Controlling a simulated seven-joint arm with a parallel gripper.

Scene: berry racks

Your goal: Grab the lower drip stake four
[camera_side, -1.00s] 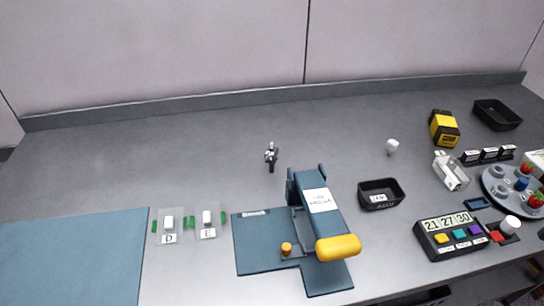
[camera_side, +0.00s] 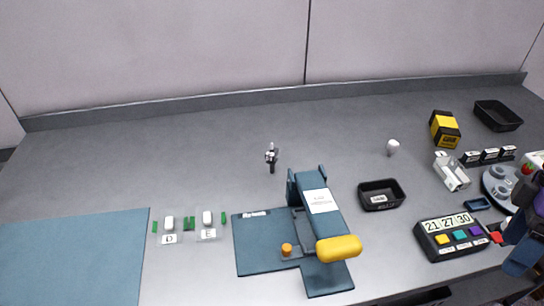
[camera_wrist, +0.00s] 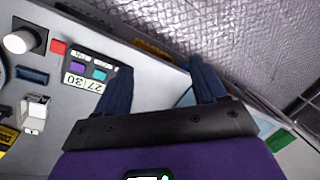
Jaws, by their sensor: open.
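My gripper (camera_wrist: 160,82) shows in the wrist view with two dark blue fingers spread apart and nothing between them. In the side view my gripper (camera_side: 520,245) is at the right edge, over the table's front right, beside the red pad and partly in front of the round grey tray. I cannot make out a drip stake or a number four mark on one in either view. A small black and silver upright item (camera_side: 271,157) stands mid-table, too small to identify, far left of my gripper.
A keypad box (camera_side: 449,237) reading 21 27 30 stands left of my gripper. Behind it are a white holder (camera_side: 452,171) and the round grey tray (camera_side: 490,189). A blue press with a yellow handle (camera_side: 339,248) stands mid-front. A black bin (camera_side: 381,195) sits between. The back left is clear.

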